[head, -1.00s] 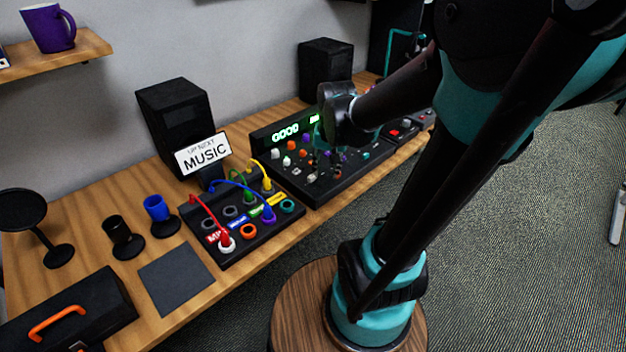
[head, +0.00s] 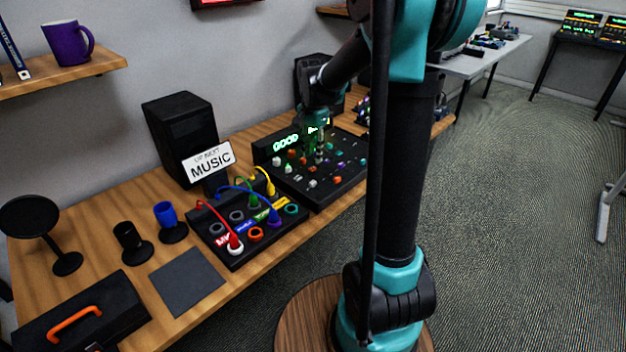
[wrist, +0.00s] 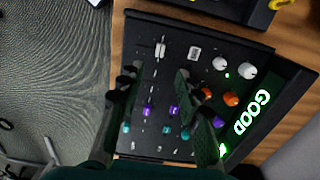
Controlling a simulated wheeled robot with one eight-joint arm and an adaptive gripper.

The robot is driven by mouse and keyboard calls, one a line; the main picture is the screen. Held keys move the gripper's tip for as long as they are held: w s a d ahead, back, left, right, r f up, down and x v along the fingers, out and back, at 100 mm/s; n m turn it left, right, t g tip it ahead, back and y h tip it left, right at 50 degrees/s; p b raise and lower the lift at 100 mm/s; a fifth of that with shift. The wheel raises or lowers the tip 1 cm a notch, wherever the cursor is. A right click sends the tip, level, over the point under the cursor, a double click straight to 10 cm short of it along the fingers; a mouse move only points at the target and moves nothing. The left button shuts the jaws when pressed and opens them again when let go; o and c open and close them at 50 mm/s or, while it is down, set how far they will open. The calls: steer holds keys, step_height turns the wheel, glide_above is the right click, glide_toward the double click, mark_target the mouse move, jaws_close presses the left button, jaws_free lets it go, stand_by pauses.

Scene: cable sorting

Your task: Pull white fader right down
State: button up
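The mixing desk (head: 325,199) is a black panel with coloured knobs and faders. The wrist view shows two white fader caps, one nearer the panel's front edge (wrist: 160,49) and one nearer the knobs (wrist: 195,53). I cannot tell for certain which is the right one. My gripper (wrist: 154,78) is over the panel with its two fingers apart and nothing seen between them. Both white caps lie just beyond the fingertips, apart from them in the picture. In the head view my gripper (head: 319,158) points down at the desk, and its fingertips are small and hard to make out.
White knobs (wrist: 247,71), orange knobs (wrist: 231,99) and purple caps (wrist: 147,112) lie close around the fingers. The desk's lit display (head: 286,142) reads GOOD. A cable patch box (head: 240,255) and a MUSIC sign (head: 208,162) stand to the left.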

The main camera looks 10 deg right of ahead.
mark_target(313, 182)
step_height(313, 182, down, 11)
steer(key=shift+r, duration=0.1)
stand_by(0.3)
jaws_close()
